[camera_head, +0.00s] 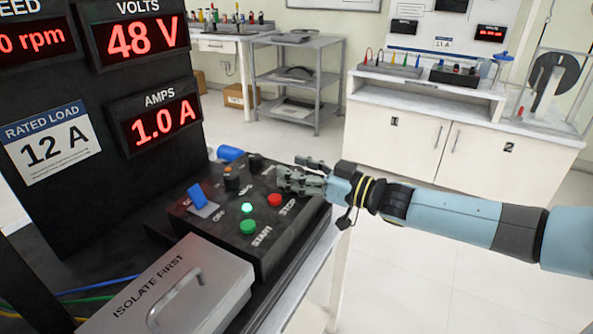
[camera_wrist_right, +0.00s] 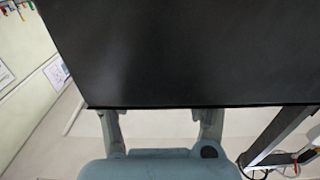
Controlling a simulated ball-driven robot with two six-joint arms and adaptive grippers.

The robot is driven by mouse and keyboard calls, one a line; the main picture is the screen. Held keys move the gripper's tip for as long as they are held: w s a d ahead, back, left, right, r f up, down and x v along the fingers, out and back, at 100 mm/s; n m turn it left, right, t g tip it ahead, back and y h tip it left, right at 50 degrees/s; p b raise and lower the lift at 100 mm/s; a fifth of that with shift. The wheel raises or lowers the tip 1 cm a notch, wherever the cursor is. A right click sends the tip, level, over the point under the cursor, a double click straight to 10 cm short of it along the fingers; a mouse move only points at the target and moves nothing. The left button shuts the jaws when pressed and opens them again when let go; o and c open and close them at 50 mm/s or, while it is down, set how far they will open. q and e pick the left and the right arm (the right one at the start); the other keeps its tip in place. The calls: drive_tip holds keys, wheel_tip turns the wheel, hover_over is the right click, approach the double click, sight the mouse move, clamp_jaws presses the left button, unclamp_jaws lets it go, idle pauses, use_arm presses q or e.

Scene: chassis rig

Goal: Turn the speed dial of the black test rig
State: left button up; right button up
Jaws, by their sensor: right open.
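The black test rig (camera_head: 287,238) has a control box with a blue switch (camera_head: 198,197), a lit green lamp (camera_head: 247,207), a green START button (camera_head: 248,227) and a red STOP button (camera_head: 274,200). A small dark knob with an orange part (camera_head: 232,178) stands behind them; I cannot tell whether it is the speed dial. My right gripper (camera_head: 290,174) is open at the box's right rear and hides part of its top. In the right wrist view, the open fingers (camera_wrist_right: 160,115) have a large black surface (camera_wrist_right: 180,50) beyond them, and nothing shows between them. My left gripper is out of view.
A grey ISOLATE FIRST cover (camera_head: 215,285) with a handle sits in front of the box. Displays (camera_head: 150,36) rise behind, reading 48 V and 1.0 A. A blue cylinder (camera_head: 230,153) lies behind the box. The floor (camera_head: 420,265) at right is clear.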

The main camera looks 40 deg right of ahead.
drive_tip(key=shift+w, duration=0.1)
clamp_jaws()
idle(0.3)
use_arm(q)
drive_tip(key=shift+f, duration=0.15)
use_arm(e)
drive_tip(key=shift+f+n+y+b, duration=0.2)
drive_tip(key=shift+n+y+b, duration=0.2)
drive_tip(key=shift+y+b, duration=0.25)
drive_tip(key=n+g+y+b, duration=0.4)
drive_tip(key=b, duration=0.3)
drive_tip(key=n+g+y+b, duration=0.4)
drive_tip(key=y+b, duration=0.1)
drive_tip(key=b, duration=0.2)
drive_tip(key=shift+f+y, duration=0.1)
drive_tip(key=shift+y, duration=0.15)
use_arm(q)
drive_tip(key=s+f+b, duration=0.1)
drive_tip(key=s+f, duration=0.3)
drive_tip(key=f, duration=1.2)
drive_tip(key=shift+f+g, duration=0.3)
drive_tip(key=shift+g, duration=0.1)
use_arm(e)
drive_tip(key=shift+r+n+g, duration=0.25)
drive_tip(key=shift+n+g, duration=0.05)
drive_tip(key=shift+g, duration=0.2)
